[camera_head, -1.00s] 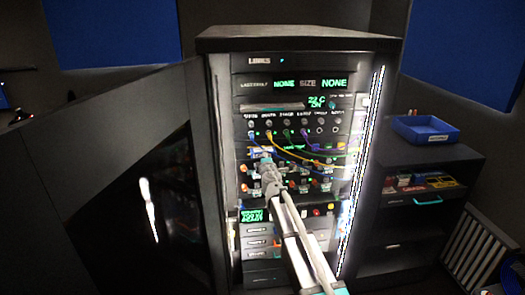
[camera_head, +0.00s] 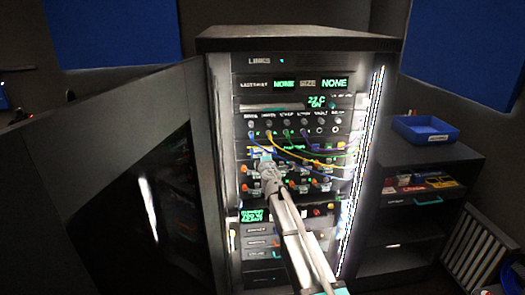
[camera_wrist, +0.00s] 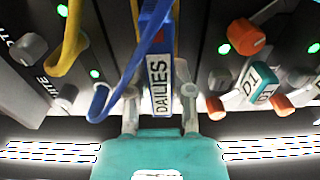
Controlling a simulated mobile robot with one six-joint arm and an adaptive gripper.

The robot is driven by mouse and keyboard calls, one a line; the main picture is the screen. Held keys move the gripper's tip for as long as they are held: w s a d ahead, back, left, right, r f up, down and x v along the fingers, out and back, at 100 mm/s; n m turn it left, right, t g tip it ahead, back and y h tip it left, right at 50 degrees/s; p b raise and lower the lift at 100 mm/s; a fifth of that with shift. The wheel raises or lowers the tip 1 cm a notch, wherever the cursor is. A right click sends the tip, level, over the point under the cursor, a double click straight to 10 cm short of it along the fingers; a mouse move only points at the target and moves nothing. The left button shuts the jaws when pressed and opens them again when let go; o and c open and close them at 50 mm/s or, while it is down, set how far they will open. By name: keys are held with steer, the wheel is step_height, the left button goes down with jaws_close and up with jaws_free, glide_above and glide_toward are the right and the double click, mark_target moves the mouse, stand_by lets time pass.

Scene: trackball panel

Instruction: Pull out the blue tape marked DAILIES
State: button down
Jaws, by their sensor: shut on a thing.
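The blue tape (camera_wrist: 158,65) with a white DAILIES label shows upright in the middle of the wrist view. My gripper (camera_wrist: 160,100) has one finger on each side of its labelled end and is shut on it. The tape's far end runs out of the top of the wrist view. In the head view my gripper (camera_head: 265,165) is at the rack's front panel, at the left of the rows of knobs. There my gripper and arm hide most of the tape.
A yellow cable (camera_wrist: 70,40) hangs left of the tape, and a blue cable loop (camera_wrist: 98,102) lies close by it. Orange knobs (camera_wrist: 246,37) and a teal D1 tag (camera_wrist: 254,82) are to the right. The open rack door (camera_head: 110,190) stands left of my arm.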

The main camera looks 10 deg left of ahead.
steer(key=c, duration=1)
jaws_free()
steer(key=shift+c, duration=0.2)
jaws_close()
steer(key=shift+s, duration=0.15)
steer(key=v, duration=0.7)
steer(key=shift+s+d, duration=0.15)
steer(key=shift+s, duration=0.15)
steer(key=shift+s, duration=0.2)
steer(key=shift+s+d, duration=0.2)
steer(key=shift+s, duration=0.15)
stand_by(0.3)
